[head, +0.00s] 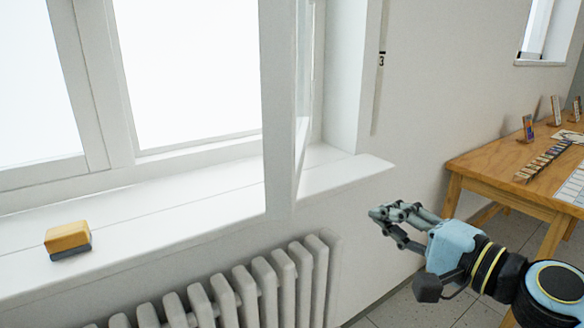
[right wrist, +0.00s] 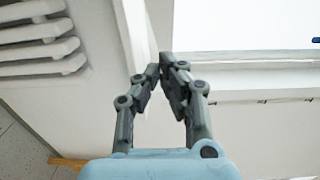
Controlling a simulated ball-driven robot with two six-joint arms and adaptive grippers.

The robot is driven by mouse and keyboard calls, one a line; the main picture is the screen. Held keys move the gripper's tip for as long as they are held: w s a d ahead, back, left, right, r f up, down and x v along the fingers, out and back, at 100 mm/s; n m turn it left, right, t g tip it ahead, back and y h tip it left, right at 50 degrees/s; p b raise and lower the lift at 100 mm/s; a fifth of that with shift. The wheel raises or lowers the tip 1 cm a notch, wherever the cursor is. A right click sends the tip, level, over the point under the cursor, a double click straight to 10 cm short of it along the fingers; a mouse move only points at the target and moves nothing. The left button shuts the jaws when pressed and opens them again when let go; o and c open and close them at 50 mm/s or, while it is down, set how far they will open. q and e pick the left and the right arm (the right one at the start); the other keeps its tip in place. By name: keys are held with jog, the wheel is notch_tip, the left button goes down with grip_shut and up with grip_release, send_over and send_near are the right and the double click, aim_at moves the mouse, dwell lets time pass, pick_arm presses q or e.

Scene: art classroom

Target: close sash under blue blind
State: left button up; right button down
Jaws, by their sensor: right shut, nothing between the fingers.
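A white window sash (head: 278,110) stands swung open into the room, seen nearly edge-on in the head view. Its lower corner hangs out past the front of the sill. My right gripper (head: 380,214) is to the right of the sash and below the sill's right end, apart from both. In the right wrist view its fingers (right wrist: 165,64) are shut with nothing between them. A white edge (right wrist: 135,35), probably the sash, shows beyond the fingertips there. No blue blind shows in the head view. My left gripper is out of view.
A yellow sponge-like block (head: 67,238) lies on the white sill (head: 150,231), left of the sash. A white radiator (head: 270,288) stands under the sill. A wooden table (head: 490,170) with small items stands at right. Bare wall lies between sill and table.

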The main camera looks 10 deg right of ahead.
notch_tip(320, 180, up, 6)
jog(key=p, duration=0.2)
pick_arm(q)
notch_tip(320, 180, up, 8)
jog(key=p, duration=0.4)
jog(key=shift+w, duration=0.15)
pick_arm(e)
jog(key=w+a, duration=0.8)
jog(key=w, duration=0.2)
jog(key=shift+w+a+n+y, duration=0.25)
jog(key=shift+a+n+y, duration=0.05)
jog(key=shift+y, duration=0.1)
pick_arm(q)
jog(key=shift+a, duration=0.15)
pick_arm(e)
jog(key=shift+a, duration=0.1)
